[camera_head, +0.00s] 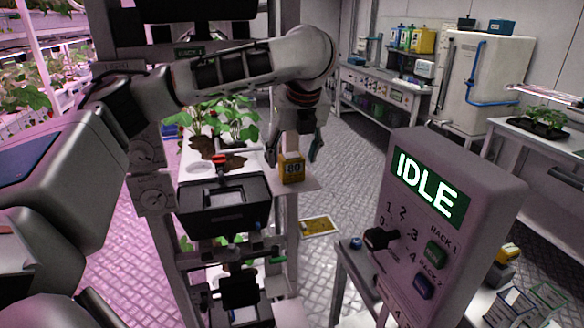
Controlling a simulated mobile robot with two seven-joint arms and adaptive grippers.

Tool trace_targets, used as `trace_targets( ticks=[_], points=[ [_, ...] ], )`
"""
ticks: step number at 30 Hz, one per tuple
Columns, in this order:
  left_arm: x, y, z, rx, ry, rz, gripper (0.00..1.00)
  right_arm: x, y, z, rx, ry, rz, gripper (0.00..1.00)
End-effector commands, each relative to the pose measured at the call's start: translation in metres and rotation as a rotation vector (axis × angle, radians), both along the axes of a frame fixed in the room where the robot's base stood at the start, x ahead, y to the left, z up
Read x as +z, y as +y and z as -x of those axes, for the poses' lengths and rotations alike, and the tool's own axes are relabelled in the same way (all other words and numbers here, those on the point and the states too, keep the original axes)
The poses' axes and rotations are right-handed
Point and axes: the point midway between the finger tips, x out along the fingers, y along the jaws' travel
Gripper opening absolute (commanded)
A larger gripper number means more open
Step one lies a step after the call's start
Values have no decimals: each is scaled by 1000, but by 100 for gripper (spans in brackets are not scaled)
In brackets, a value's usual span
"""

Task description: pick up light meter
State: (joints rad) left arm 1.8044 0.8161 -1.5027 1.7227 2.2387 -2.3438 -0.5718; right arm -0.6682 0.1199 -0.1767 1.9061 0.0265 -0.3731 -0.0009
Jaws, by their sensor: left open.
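The light meter (292,171) is a small yellow box with a dark display reading "80" and a pale upper part. It stands upright on the right end of a white rack shelf (308,184), in the middle of the head view. My left gripper (294,150) reaches down over it from above, with its fingers open. One dark finger shows to the right of the meter's top and the other side is near its left. I cannot tell whether the fingers touch it.
Strawberry plants (232,122) grow on the shelf left of the meter. A grey control box (450,200) reading "IDLE" stands at the front right. A yellow card (318,226) lies low behind the rack. Open floor lies between rack and back bench.

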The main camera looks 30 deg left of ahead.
Motion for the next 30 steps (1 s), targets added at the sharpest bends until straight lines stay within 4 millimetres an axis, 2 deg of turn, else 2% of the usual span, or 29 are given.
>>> trace_targets(
  ticks=[6, 10, 17, 18, 21, 23, 25, 26, 30],
  points=[
    [-28, 10, -8, 1, 3, 0, 60, 7, 0, -11, -1, -20, -1, 40],
    [-35, 12, -11, 1, 0, 0, 60, 10, -2, -16, -4, -31, -1, 40],
    [-36, 13, -11, 1, -2, -1, 60, 9, -4, -14, -6, -28, 2, 40],
    [-36, 13, -11, 1, -2, -1, 55, 9, -4, -13, -6, -26, 2, 40],
    [-36, 13, -11, 1, -2, 0, 29, 8, -4, -12, -6, -22, 2, 40],
    [-36, 13, -11, 1, -2, 0, 15, 7, -4, -11, -6, -21, 2, 40],
    [-36, 13, -11, 1, -2, 0, 15, 7, -4, -11, -7, -21, 2, 40],
    [-35, 13, -11, 0, -3, 0, 11, 7, -4, -11, -7, -21, 2, 40],
    [-36, 13, -11, 0, -3, 0, 11, 7, -4, -11, -6, -20, 2, 40]
  ],
)
